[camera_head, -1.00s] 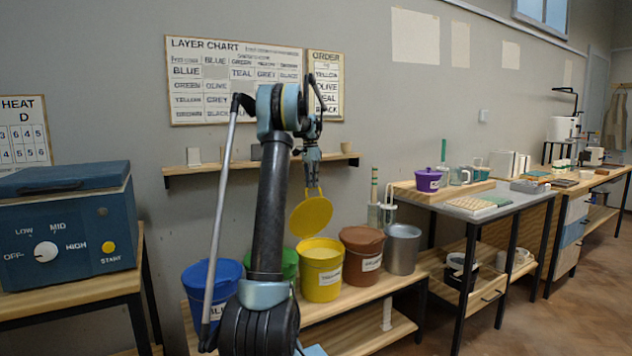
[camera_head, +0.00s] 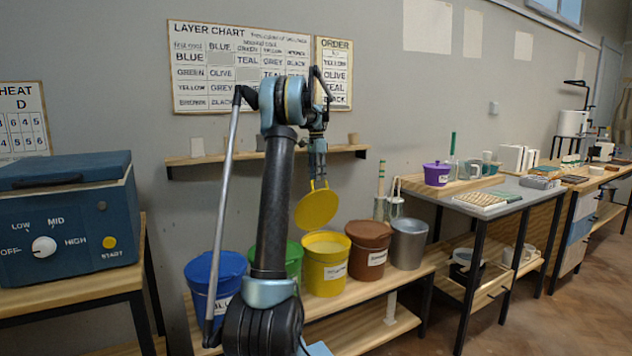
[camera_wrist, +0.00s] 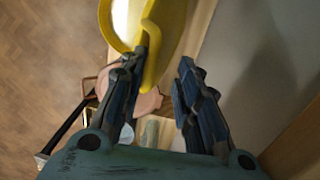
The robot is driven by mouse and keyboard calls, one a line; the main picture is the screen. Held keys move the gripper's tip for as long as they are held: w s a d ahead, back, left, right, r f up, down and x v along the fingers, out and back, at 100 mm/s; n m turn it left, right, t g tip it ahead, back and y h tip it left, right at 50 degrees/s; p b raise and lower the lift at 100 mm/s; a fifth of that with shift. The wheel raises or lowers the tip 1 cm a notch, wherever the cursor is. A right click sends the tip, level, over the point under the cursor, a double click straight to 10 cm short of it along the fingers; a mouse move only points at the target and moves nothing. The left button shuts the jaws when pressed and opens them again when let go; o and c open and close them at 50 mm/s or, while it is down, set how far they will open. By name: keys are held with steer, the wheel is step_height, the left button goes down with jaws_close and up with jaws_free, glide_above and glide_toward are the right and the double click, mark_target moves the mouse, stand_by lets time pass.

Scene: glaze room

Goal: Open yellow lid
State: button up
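The yellow lid (camera_head: 317,210) is raised and tilted, its round face towards the head camera, just above the yellow bucket (camera_head: 325,275). The bucket's top shows pale yellow inside. My gripper (camera_head: 318,182) points down at the lid's upper edge, by its handle. In the wrist view, the lid's yellow handle (camera_wrist: 152,72) lies against the left finger and crosses near its tip. A clear gap separates the handle from the right finger, so my gripper (camera_wrist: 162,66) is open.
A blue bucket (camera_head: 200,280) and a partly hidden green one (camera_head: 292,262) stand left of the yellow bucket. A brown bucket (camera_head: 366,262) and a grey one (camera_head: 408,245) stand right. A wall shelf (camera_head: 345,150) is behind my gripper.

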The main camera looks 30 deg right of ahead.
step_height(320, 180, up, 10)
steer(key=w, duration=0.1)
steer(key=shift+a, duration=0.25)
stand_by(0.4)
